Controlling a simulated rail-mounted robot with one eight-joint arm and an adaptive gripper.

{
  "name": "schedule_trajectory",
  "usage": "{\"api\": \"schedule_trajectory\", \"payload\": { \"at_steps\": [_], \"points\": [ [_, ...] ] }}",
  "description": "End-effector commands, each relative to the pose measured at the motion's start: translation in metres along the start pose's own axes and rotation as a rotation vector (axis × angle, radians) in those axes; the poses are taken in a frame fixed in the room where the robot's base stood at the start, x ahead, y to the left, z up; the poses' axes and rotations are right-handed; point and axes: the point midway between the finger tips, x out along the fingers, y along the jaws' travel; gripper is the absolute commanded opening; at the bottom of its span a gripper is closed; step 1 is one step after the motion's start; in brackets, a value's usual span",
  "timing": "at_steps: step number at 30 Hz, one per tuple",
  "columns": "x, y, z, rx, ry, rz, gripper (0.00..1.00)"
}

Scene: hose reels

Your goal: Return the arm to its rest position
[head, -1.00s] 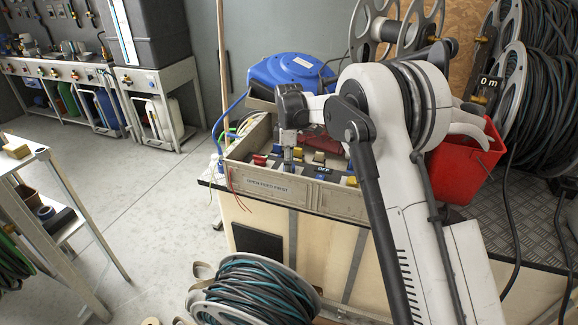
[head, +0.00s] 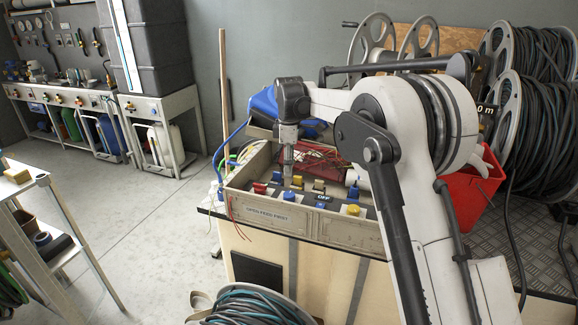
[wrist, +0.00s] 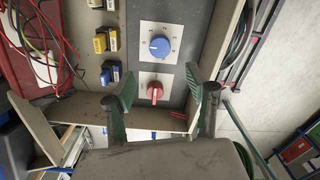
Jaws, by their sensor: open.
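My gripper (head: 288,182) points down over the grey control box (head: 262,211) labelled "OPEN FEED FIRST" in the head view. A red knob (wrist: 154,90) on a white plate appears between the fingers. A blue knob (wrist: 159,46) with a numbered dial lies beyond it. Yellow switches (wrist: 100,43) and a blue one are to the left. Whether a finger touches the panel cannot be told. My white arm reaches in from the right and hides part of the box.
A red bucket (head: 474,196) stands behind my arm at the right, near large hose reels (head: 545,115). A blue reel (head: 262,105) is partly hidden behind my wrist. Open floor (head: 130,215) lies to the left.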

Motion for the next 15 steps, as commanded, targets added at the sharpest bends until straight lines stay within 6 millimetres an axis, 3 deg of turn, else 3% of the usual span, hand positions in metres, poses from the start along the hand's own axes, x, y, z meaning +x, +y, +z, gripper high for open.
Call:
{"api": "schedule_trajectory", "payload": {
  "at_steps": [5,15],
  "points": [
    [-0.009,-0.004,0.006,0.023,0.003,0.009,0.51],
    [-0.077,-0.053,0.058,0.258,0.040,0.096,0.51]
  ]
}}
